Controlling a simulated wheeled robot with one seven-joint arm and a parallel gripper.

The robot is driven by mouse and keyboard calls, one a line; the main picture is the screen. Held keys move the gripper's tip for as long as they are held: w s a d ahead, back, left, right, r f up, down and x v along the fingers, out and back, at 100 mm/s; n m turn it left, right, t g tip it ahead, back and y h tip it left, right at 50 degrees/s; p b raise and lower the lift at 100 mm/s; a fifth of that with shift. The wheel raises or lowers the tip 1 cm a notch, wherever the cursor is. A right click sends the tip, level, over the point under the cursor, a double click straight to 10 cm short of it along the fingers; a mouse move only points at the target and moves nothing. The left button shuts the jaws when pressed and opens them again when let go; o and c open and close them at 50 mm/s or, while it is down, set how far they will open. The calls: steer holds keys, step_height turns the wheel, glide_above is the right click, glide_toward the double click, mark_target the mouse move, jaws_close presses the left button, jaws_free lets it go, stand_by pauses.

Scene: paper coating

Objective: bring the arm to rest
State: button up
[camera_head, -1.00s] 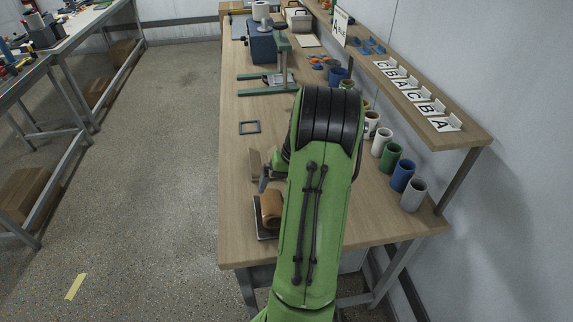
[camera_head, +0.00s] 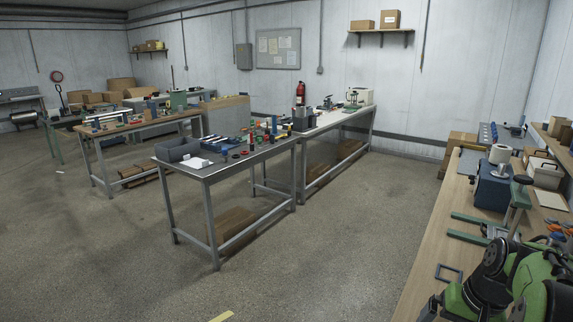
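My green and black arm (camera_head: 522,278) is folded over the near part of the wooden bench at the lower right corner. The frame edge cuts it off. A dark part (camera_head: 430,308) at its left end may be my gripper, but its fingers cannot be made out. I cannot see whether it holds anything.
A metal-legged table (camera_head: 215,172) with tools stands at the middle. The floor (camera_head: 340,245) between is clear.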

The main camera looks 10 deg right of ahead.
steer(key=a+r+n+h, duration=0.1)
steer(key=a+r+n, duration=0.3)
steer(key=a, duration=1)
steer(key=s+a+r+n+t, duration=0.1)
steer(key=s+a+n+t, duration=0.2)
steer(key=s+a, duration=0.6)
steer(key=a, duration=0.2)
steer(key=shift+s+a+r+n, duration=0.2)
steer(key=shift+s+a+n, duration=0.1)
steer(key=shift+s+a, duration=0.1)
